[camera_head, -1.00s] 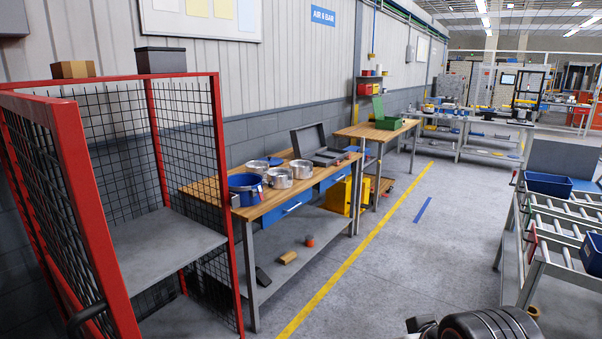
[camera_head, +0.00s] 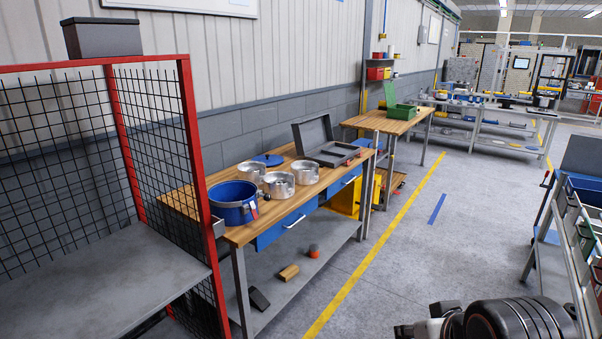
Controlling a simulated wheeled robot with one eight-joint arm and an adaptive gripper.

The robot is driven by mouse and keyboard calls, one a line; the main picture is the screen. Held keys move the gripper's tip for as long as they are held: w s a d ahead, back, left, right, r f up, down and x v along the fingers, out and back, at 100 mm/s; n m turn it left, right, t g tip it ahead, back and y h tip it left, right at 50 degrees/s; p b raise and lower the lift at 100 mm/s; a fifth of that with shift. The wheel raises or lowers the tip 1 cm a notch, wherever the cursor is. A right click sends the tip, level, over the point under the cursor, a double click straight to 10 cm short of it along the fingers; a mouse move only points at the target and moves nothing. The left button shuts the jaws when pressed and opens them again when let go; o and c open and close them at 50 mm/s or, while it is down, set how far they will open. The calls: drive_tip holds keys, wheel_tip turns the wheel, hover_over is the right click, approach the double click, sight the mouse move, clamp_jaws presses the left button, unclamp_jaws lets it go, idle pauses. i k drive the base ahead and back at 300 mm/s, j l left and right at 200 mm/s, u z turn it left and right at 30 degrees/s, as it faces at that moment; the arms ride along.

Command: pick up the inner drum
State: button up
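Three silver metal drums stand close together on the wooden workbench (camera_head: 180,205): a left rear one (camera_head: 250,173), a front one (camera_head: 279,186) and a right one (camera_head: 306,173). I cannot tell from their looks which is the inner drum. A blue round tub (camera_head: 233,203) with a small red and white tag stands at the bench's near end. My dark arm end with silver parts, seemingly my gripper (camera_head: 425,327), shows at the bottom right edge, well apart from the bench. Its fingers are not clear, and nothing is seen held.
A red-framed mesh cage (camera_head: 190,130) with a grey shelf stands at left, close to the bench. An open grey case (camera_head: 325,150) and a blue disc (camera_head: 268,159) are on the bench.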

sight(306, 172)
drive_tip(key=i+u, duration=0.1)
drive_tip(key=i, duration=0.5)
drive_tip(key=i+l+u, duration=0.1)
drive_tip(key=i, duration=0.5)
drive_tip(key=i+l+u, duration=0.1)
drive_tip(key=i, duration=0.45)
drive_tip(key=i+l, duration=0.3)
drive_tip(key=i, duration=0.3)
drive_tip(key=i+l+u, duration=0.25)
drive_tip(key=i+u, duration=0.15)
drive_tip(key=i, duration=0.2)
drive_tip(key=i+l+u, duration=0.4)
drive_tip(key=i+l, duration=0.05)
drive_tip(key=i, duration=0.1)
